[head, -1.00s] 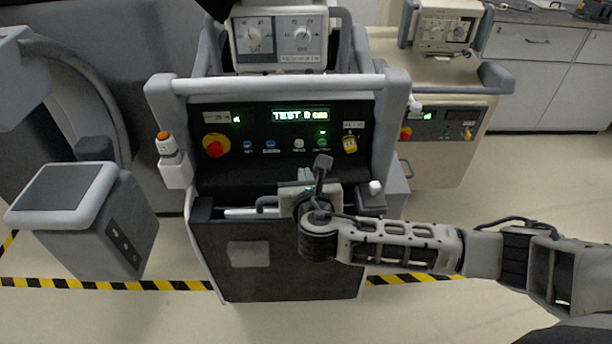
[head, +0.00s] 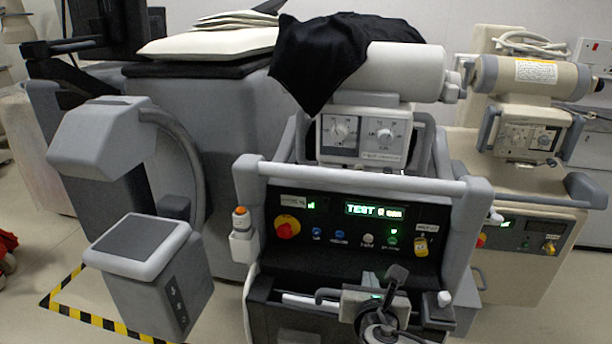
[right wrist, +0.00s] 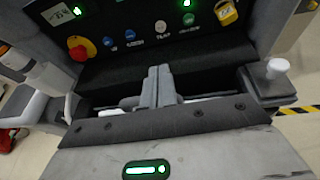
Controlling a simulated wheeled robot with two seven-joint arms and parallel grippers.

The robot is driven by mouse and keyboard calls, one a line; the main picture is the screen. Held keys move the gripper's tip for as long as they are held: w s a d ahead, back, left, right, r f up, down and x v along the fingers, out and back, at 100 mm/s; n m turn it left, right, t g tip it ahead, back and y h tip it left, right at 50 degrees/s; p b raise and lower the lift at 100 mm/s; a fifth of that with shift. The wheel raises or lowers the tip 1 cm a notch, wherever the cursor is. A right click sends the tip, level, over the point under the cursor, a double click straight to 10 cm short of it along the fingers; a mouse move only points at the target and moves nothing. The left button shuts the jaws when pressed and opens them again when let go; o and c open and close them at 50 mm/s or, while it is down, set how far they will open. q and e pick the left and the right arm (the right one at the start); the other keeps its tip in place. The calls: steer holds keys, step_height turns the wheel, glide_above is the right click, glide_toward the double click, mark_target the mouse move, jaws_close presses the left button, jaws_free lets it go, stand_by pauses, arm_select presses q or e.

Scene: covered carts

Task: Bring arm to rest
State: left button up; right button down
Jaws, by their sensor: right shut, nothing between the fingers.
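My right gripper (head: 368,292) is low in the head view, in front of the near cart's dark control panel (head: 330,222). Most of my right arm is below the head view's lower edge. My left gripper is in neither view.
The near cart's white handlebar (head: 360,178) spans above the panel. A black cloth (head: 325,58) partly covers the white cylinder (head: 405,72). A beige cart (head: 530,205) stands at right, a grey unit (head: 150,270) at left. Yellow-black tape (head: 100,322) marks the floor.

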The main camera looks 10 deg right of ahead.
steer(key=s+a+f+m+g+y, duration=0.4)
steer(key=s+a+f+m+y, duration=0.2)
steer(key=s+a+f+m, duration=0.45)
steer(key=s+d+m, duration=0.3)
steer(key=s+m, duration=0.2)
steer(key=m, duration=0.4)
steer(key=s+d+f+m, duration=0.1)
steer(key=s+d+m, duration=0.2)
steer(key=m, duration=0.7)
steer(key=shift+s+d+t+y, duration=0.2)
steer(key=shift+s+t+y, duration=0.15)
steer(key=shift+s, duration=0.85)
